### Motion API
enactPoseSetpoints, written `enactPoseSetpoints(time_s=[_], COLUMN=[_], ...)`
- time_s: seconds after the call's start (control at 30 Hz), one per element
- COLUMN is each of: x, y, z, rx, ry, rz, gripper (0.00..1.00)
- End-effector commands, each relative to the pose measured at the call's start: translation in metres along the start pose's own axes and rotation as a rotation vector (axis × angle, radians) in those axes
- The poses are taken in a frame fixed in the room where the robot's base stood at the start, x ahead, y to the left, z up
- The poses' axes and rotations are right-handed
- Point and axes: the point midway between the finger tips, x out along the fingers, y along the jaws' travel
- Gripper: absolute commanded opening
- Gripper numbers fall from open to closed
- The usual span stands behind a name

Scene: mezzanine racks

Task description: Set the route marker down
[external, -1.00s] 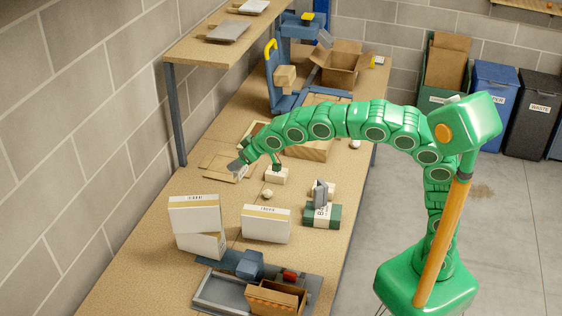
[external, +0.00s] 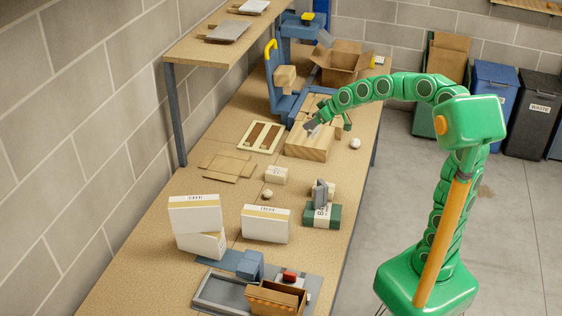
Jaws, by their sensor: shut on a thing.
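My gripper (external: 317,118) is at the end of the green arm, over the far middle of the workbench. It is just above a light wooden block (external: 308,146), and I cannot tell whether it touches it. A small grey piece (external: 311,125) shows at its tip and looks held. It is too small to tell for sure that this is the route marker. The jaws are shut on it and partly hidden by the arm.
A cream board with two brown strips (external: 261,136) lies left of the block, with flat cardboard (external: 229,166) nearer. A white ball (external: 355,143) is to the right. An open carton (external: 341,66) is behind.

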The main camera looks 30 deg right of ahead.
Motion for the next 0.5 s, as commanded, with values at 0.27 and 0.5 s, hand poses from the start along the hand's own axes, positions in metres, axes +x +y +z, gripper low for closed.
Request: enactPoseSetpoints(time_s=[0.27, 0.5], x=[-0.029, -0.058], y=[0.053, 0.085], z=[0.043, 0.075], rx=[-0.008, -0.031], ry=[-0.004, 0.002], rz=[-0.015, -0.033], gripper=[0.44, 0.44])
